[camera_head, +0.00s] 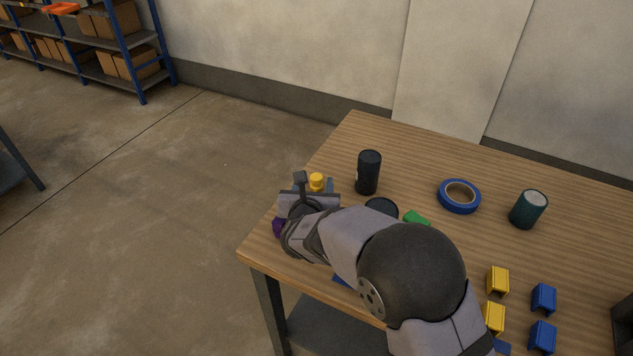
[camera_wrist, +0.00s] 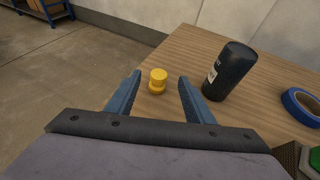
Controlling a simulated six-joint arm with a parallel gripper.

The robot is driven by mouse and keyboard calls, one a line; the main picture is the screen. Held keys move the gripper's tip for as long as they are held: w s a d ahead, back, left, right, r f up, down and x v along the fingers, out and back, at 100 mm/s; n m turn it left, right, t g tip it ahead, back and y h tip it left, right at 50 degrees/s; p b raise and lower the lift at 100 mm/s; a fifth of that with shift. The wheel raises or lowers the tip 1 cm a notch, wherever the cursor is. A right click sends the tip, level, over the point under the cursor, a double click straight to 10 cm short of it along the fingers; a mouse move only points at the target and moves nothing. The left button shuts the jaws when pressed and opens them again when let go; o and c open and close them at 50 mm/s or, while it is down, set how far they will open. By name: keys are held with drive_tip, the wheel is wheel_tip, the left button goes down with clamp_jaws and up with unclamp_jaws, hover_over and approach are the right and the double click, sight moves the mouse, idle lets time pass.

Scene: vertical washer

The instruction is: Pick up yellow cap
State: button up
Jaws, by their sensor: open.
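The yellow cap (camera_wrist: 158,77) stands on the wooden table in the wrist view. It is a stepped round piece with a narrower top. It also shows in the head view (camera_head: 317,181), just beyond my gripper, with its lower part partly hidden. My gripper (camera_wrist: 158,82) is open, with its two blue fingers apart. In the wrist view the cap appears between the fingertips, with visible space on both sides. I cannot tell how far beyond the tips it stands. Nothing is held.
A black can (camera_head: 368,172) stands close to the right of the cap. A blue tape roll (camera_head: 459,196) and a dark green can (camera_head: 528,209) are farther right. Yellow and blue blocks (camera_head: 497,280) lie at the front right. The table's left edge is near my gripper.

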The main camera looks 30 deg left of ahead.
sight(316, 177)
drive_tip(key=shift+f+p+x, duration=0.15)
drive_tip(key=shift+p+x, duration=0.25)
drive_tip(key=shift+x, duration=0.9)
drive_tip(key=shift+f+p+x, duration=0.15)
drive_tip(key=shift+p+x, duration=0.25)
drive_tip(key=shift+x, duration=0.85)
drive_tip(key=shift+s, duration=0.1)
drive_tip(key=c, duration=1.1)
